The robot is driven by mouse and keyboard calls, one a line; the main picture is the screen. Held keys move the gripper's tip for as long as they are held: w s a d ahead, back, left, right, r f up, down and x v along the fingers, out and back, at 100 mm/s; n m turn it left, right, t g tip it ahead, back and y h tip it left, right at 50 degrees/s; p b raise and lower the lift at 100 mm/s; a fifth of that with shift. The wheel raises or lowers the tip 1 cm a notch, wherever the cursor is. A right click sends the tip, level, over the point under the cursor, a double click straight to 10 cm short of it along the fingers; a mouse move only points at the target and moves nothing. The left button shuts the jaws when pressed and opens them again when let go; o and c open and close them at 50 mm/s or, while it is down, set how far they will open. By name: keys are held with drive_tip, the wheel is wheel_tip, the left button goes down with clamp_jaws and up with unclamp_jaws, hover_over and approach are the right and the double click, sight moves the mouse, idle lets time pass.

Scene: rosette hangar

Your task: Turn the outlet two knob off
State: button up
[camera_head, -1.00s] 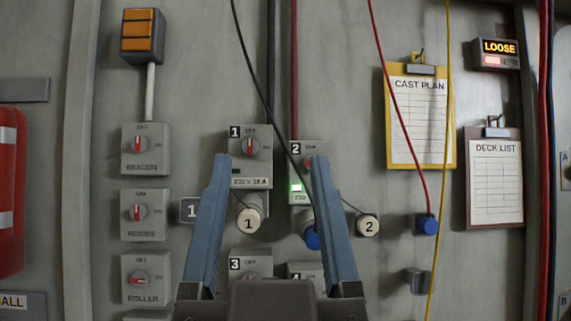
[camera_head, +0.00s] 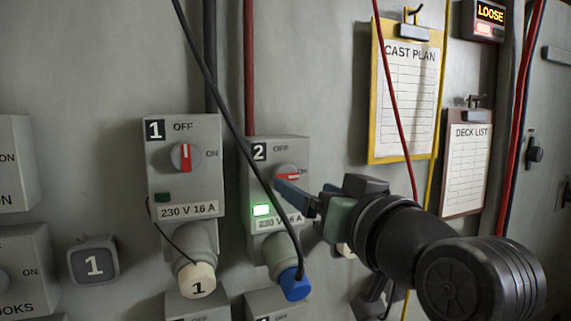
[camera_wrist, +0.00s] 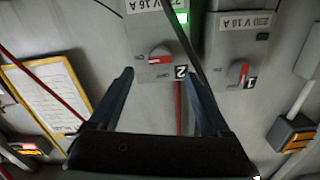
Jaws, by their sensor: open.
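The outlet two box (camera_head: 262,155) is a grey wall box marked 2. Its round knob (camera_head: 288,172) has a red pointer lying sideways, toward the ON side, and its green lamp (camera_head: 261,210) is lit. My gripper (camera_head: 300,187) reaches in from the right, its fingers open and close to the knob. In the wrist view, the picture is upside down and the knob (camera_wrist: 158,55) lies ahead, between the open fingers (camera_wrist: 155,75). I cannot tell whether a finger touches it. Part of the knob's edge is hidden by a finger in the head view.
The outlet one box (camera_head: 184,140) stands left of it, its red pointer upright toward OFF and its lamp dark. A black cable (camera_head: 225,105) crosses in front of the outlet two box to a blue plug (camera_head: 294,284). A yellow clipboard (camera_head: 373,90) hangs to the right.

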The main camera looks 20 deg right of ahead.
sight(287, 177)
drive_tip(key=w+p, duration=0.3)
drive_tip(key=w, duration=0.4)
drive_tip(key=shift+w+a, duration=0.15)
drive_tip(key=shift+w, duration=0.05)
clamp_jaws()
